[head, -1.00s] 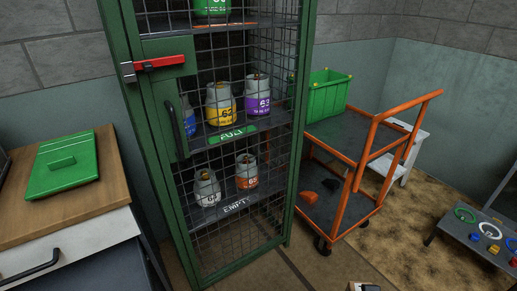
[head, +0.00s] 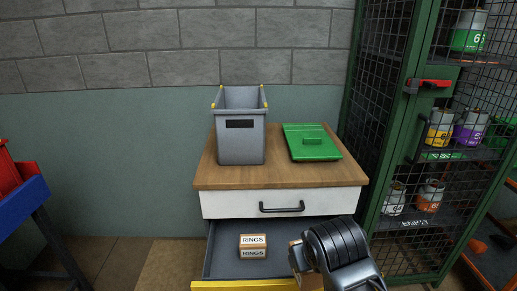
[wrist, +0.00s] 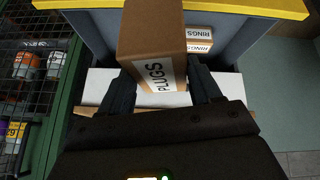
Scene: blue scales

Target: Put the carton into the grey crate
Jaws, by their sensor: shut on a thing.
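My gripper (wrist: 161,78) is shut on a brown carton (wrist: 150,38) with a white label reading PLUGS; a finger lies on each side of it. In the head view my gripper (head: 310,256) is at the bottom, over the right part of the open drawer, and mostly hides the held carton. The grey crate (head: 240,150) stands upright on the wooden cabinet top, beyond and left of my gripper. It is open at the top, with yellow corner pieces and a dark plate on its front.
The open drawer (head: 222,262) has a yellow front edge and holds a carton labelled RINGS (head: 253,253). A green mesh cabinet (head: 385,130) stands at right, a blue-edged table (head: 30,198) at left.

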